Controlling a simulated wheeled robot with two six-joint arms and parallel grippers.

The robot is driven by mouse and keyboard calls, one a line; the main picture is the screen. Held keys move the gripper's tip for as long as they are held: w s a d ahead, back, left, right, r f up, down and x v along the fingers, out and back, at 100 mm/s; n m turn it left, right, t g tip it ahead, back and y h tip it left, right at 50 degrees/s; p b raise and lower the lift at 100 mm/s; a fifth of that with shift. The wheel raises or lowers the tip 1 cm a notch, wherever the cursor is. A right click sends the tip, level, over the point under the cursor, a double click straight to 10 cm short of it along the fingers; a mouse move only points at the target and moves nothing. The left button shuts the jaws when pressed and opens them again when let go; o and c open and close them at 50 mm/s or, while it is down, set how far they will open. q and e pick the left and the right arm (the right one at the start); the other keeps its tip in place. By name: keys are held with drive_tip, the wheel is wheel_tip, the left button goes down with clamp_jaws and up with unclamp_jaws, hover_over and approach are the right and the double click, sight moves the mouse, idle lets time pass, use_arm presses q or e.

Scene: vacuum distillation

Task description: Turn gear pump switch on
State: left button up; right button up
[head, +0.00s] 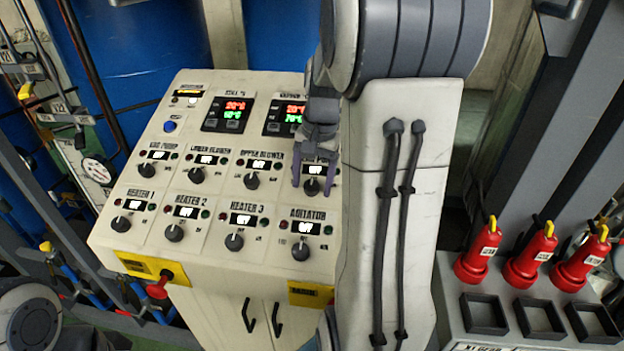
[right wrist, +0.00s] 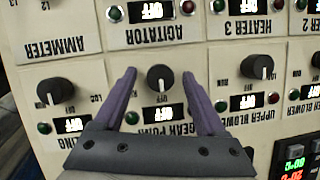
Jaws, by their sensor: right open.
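The gear pump switch is a black rotary knob (right wrist: 160,77) on the cream control panel (head: 140,202). Its small display (right wrist: 163,112) reads OFF, and its label reads GEAR PUMP, upside down in the right wrist view. My right gripper (right wrist: 158,74) is open, with one purple finger on each side of the knob. Gaps show between the knob and both fingers. In the head view the right gripper (head: 314,172) points down at the same knob (head: 312,187), and my arm hides the panel to its right. My left gripper is not in view.
Neighbouring knobs sit close by: upper blower (head: 252,180), agitator (head: 300,251) and heater 3 (head: 234,242). A red knob on a yellow plate (head: 158,287) juts from the panel's front.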

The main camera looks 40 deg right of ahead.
drive_tip(key=shift+c, duration=0.2)
clamp_jaws()
drive_tip(key=shift+m, duration=0.3)
drive_tip(key=m+t, duration=0.1)
drive_tip(key=m, duration=0.1)
drive_tip(key=m+t+b, duration=0.1)
drive_tip(key=m, duration=0.2)
drive_tip(key=shift+s, duration=0.2)
drive_tip(key=m+t+b, duration=0.1)
drive_tip(key=m+t, duration=0.1)
drive_tip(key=m, duration=0.3)
drive_tip(key=shift+s+m, duration=0.1)
drive_tip(key=shift+m, duration=0.3)
drive_tip(key=shift+o, duration=0.2)
unclamp_jaws()
